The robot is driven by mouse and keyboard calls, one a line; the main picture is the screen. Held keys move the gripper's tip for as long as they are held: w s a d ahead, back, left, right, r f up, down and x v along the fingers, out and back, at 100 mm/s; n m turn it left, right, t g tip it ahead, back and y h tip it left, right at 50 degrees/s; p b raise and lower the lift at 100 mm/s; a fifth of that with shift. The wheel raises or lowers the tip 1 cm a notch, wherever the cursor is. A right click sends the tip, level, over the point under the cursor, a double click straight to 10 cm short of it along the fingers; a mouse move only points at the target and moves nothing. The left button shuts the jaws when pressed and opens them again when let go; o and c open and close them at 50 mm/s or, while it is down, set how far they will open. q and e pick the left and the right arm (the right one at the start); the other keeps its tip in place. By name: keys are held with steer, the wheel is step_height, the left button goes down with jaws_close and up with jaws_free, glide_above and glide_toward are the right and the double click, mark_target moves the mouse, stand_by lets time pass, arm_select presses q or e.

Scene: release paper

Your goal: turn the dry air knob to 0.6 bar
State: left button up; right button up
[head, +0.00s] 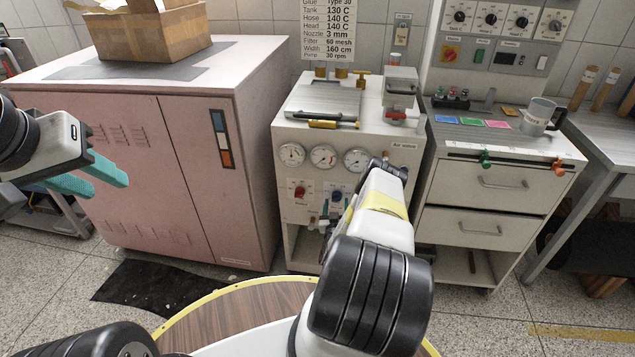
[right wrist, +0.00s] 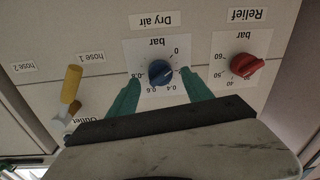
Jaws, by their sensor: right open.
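The blue dry air knob (right wrist: 160,72) sits on a white scale plate under the upside-down label "Dry air bar" in the right wrist view. Numbers such as 0, 0.4, 0.6 and 0.8 ring it; I cannot tell which one it points to. In the head view the knob (head: 336,195) is on the front of the white cabinet. My right gripper (right wrist: 160,79) is open, with one teal finger on each side of the knob; I cannot tell whether they touch it. My arm mostly hides that gripper in the head view. My left gripper (head: 108,186) is open and empty at the left.
A red relief knob (right wrist: 234,66) is close beside the dry air knob. A yellow hose fitting (right wrist: 71,84) is on the other side. Three gauges (head: 323,156) are above the knobs. A pink cabinet (head: 190,180) stands left and a drawer unit (head: 490,200) right.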

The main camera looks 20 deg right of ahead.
mark_target(337, 198)
steer(key=shift+x, duration=1.35)
jaws_close()
steer(key=shift+m, duration=0.3)
